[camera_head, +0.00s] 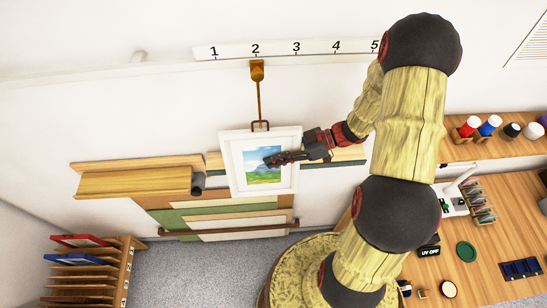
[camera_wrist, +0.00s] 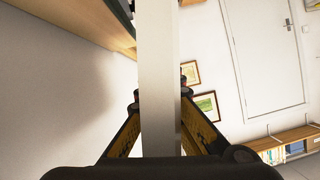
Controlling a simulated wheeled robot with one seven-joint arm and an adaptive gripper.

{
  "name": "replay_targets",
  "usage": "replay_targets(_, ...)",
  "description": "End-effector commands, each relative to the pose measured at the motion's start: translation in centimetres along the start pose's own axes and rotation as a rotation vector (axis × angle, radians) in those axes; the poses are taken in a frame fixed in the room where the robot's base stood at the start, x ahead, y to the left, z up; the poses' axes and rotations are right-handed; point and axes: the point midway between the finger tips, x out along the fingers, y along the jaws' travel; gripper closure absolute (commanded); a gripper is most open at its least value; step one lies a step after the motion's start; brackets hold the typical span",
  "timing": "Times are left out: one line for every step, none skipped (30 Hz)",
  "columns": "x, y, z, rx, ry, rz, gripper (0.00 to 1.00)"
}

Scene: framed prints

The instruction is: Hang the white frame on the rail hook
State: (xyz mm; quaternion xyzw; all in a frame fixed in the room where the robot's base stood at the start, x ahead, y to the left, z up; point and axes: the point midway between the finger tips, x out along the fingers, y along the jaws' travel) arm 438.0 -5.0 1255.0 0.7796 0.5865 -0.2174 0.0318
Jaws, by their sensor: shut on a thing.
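The white frame (camera_head: 232,165) holds a landscape picture and is roughly upright in front of the wall. A brown hook piece (camera_head: 257,70) sits below number 2 on the numbered rail (camera_head: 315,47), with a thin rod (camera_head: 259,101) hanging down to the loop. I cannot tell whether rod and loop are engaged. My gripper (camera_head: 271,161) reaches in from the right and is shut on the frame. In the wrist view the frame (camera_wrist: 159,70) shows edge-on between my fingers (camera_wrist: 160,104).
A wooden ledge (camera_head: 135,180) is left of the frame, with coloured boards (camera_head: 225,222) below. A slotted rack (camera_head: 85,275) with red and blue frames stands lower left. A wooden bench (camera_head: 495,235) with small items is at right. The wall left of the rod is clear.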

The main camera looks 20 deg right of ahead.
Motion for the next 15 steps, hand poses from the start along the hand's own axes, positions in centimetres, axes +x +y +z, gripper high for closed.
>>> replay_targets(-0.03, 0.01, -0.08, -0.001, 0.001, 0.000, 1.00)
replay_targets(-0.03, 0.01, -0.08, -0.001, 0.001, 0.000, 1.00)
replay_targets(-0.03, 0.01, -0.09, -0.001, 0.001, 0.000, 1.00)
replay_targets(-0.03, 0.01, -0.09, -0.001, 0.001, 0.000, 1.00)
replay_targets(-0.03, 0.01, -0.09, -0.001, 0.001, 0.000, 1.00)
replay_targets(-0.03, 0.01, -0.09, -0.001, 0.001, 0.000, 1.00)
replay_targets(-0.03, 0.01, -0.09, -0.001, 0.001, 0.000, 0.91)
replay_targets(-0.03, 0.01, -0.09, -0.001, 0.001, 0.000, 0.90)
replay_targets(-0.03, 0.01, -0.09, -0.001, 0.001, 0.000, 0.88)
replay_targets(-0.03, 0.01, -0.08, -0.001, 0.001, 0.000, 0.86)
replay_targets(-0.03, 0.00, -0.08, -0.001, 0.001, 0.000, 0.84)
replay_targets(-0.03, 0.00, -0.07, -0.001, 0.001, 0.000, 0.82)
replay_targets(-0.02, 0.00, -0.06, -0.001, 0.001, 0.000, 0.80)
replay_targets(-0.02, 0.00, -0.06, -0.001, 0.001, 0.000, 0.78)
replay_targets(-0.02, -0.01, -0.05, -0.001, 0.001, 0.000, 0.76)
